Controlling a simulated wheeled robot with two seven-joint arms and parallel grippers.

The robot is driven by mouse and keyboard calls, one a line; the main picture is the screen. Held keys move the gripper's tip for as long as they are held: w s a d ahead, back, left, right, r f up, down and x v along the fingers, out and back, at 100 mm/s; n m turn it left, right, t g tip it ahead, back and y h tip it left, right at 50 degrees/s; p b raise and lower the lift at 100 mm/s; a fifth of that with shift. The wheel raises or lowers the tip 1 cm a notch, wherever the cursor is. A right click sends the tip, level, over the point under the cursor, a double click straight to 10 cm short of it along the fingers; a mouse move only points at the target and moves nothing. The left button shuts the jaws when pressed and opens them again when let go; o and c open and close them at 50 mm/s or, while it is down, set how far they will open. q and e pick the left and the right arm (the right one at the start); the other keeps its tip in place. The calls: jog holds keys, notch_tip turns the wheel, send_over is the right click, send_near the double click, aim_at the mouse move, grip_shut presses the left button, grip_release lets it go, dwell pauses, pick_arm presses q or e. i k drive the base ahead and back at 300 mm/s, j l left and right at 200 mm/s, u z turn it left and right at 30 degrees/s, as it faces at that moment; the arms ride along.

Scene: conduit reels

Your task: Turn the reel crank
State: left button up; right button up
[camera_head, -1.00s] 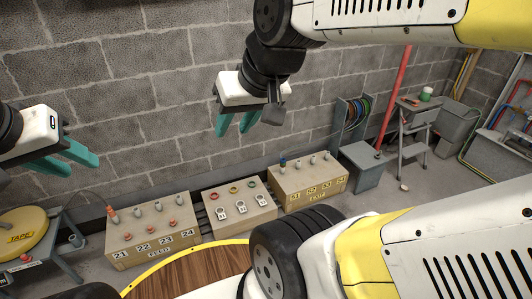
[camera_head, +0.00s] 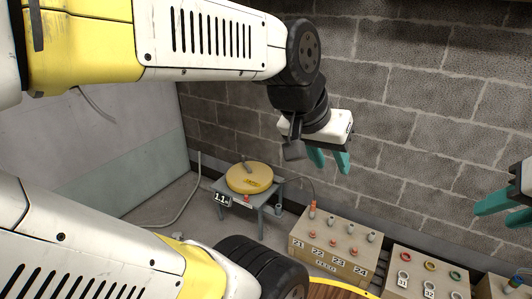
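The reel is a yellow disc (camera_head: 241,183) lying on a small grey stand (camera_head: 226,187), left of centre and lower than my grippers in the picture.
A tan box (camera_head: 300,251) with numbered plugs stands right of the reel. Another box with rings (camera_head: 394,280) is further right. A grey hose (camera_head: 186,212) lies on the floor at left. A block wall (camera_head: 420,150) is behind. My arms cover much of the left.

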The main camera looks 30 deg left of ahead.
aim_at(249, 171)
jog(key=i+j, duration=0.1)
jog(key=j, duration=2.25)
jog(key=i+j, duration=0.15)
jog(key=j, duration=2.2)
jog(key=i+l+u, duration=0.1)
jog(key=i+u, duration=0.15)
jog(key=i, duration=0.3)
jog(key=i+l+u, duration=0.3)
jog(key=i, duration=0.25)
